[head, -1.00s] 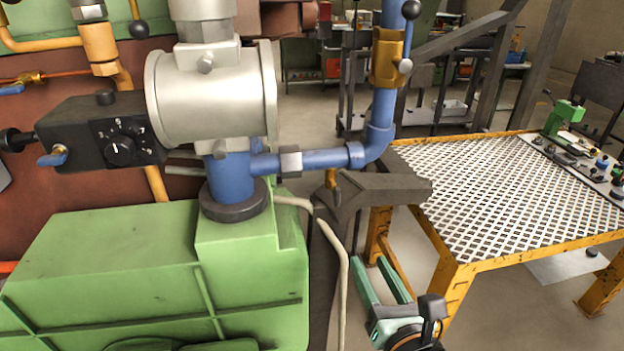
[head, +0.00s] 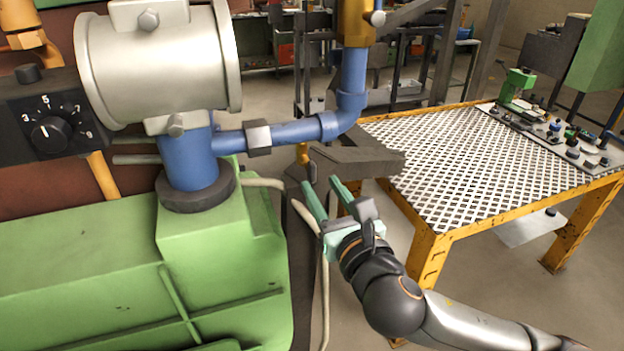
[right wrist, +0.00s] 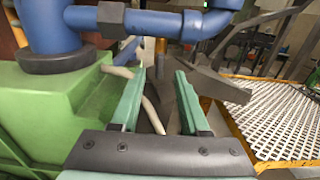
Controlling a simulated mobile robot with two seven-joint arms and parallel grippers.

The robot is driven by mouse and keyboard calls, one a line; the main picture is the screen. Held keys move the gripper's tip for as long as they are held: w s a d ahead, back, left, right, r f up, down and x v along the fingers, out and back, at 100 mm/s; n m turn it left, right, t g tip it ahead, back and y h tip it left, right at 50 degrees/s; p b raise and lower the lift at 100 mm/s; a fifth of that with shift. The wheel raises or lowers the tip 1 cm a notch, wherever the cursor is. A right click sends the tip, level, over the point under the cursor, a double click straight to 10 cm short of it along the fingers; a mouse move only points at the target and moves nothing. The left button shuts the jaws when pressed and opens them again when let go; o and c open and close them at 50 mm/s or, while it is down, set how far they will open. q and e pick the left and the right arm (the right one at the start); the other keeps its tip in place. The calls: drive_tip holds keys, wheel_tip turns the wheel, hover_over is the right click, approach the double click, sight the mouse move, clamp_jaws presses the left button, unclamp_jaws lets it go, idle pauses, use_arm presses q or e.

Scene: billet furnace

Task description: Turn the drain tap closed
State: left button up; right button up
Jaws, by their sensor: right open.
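A small brass tap (head: 303,153) hangs below the horizontal blue pipe (head: 290,132), beside the dark angled trough. It also shows in the right wrist view (right wrist: 161,46), beyond the gap between my fingers. I cannot make out which way its handle points. My right gripper (head: 322,184) is open and empty, its green fingers pointing up and away, just below and in front of the tap. In the right wrist view the two fingers (right wrist: 160,74) stand apart, with a pale hose behind them. My left gripper is not in view.
A green machine housing (head: 90,250) fills the lower left. The dark trough (head: 355,161) lies just beyond my right gripper. A pale hose (head: 300,207) runs down beside it. A yellow-framed mesh table (head: 440,240) stands to the right.

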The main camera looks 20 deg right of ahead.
sight(313, 173)
drive_tip(key=w, duration=0.5)
drive_tip(key=shift+w+a+r, duration=0.1)
drive_tip(key=shift+w+a, duration=0.05)
drive_tip(key=shift+w, duration=0.25)
drive_tip(key=shift+c, duration=0.2)
clamp_jaws()
